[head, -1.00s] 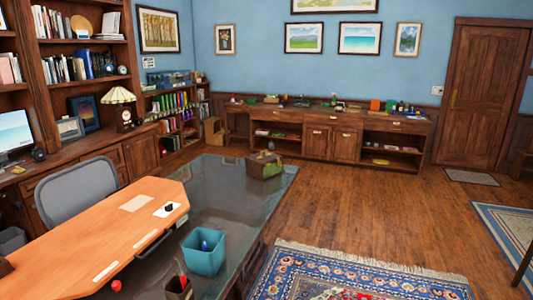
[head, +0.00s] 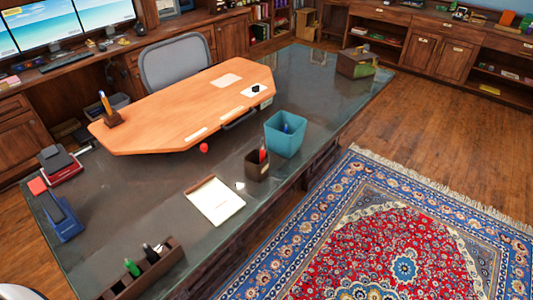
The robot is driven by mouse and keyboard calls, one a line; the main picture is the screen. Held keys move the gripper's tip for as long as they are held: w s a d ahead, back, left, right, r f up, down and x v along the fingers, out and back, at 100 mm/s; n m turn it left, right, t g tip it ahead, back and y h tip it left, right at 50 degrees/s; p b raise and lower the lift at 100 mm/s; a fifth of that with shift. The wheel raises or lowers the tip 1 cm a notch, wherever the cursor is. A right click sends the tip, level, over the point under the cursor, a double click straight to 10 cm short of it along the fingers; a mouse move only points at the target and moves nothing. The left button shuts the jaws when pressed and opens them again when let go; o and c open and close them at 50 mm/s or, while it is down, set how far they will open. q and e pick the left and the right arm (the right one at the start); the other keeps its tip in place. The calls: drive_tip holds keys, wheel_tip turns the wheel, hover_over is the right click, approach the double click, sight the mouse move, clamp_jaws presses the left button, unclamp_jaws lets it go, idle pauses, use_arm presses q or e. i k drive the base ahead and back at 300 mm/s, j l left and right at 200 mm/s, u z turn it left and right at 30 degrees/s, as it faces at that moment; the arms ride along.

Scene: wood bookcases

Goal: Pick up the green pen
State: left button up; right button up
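A green pen-like item (head: 132,267) stands in a dark wooden desk organiser (head: 150,276) at the near left end of the glass-topped desk, in the head view. Only its upper part shows; the rest is hidden by the organiser. Dark items stand beside it in the same organiser. Neither of my grippers is in view.
The glass desk (head: 95,220) carries a notepad (head: 215,201), a brown pen cup (head: 257,164), a teal bin (head: 285,134) and a blue stapler-like object (head: 62,217). A grey chair (head: 180,64) stands behind. The patterned rug (head: 400,240) at the right is clear.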

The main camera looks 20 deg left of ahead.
sight(129, 263)
drive_tip(key=j+u, duration=0.2)
drive_tip(key=u, duration=1.65)
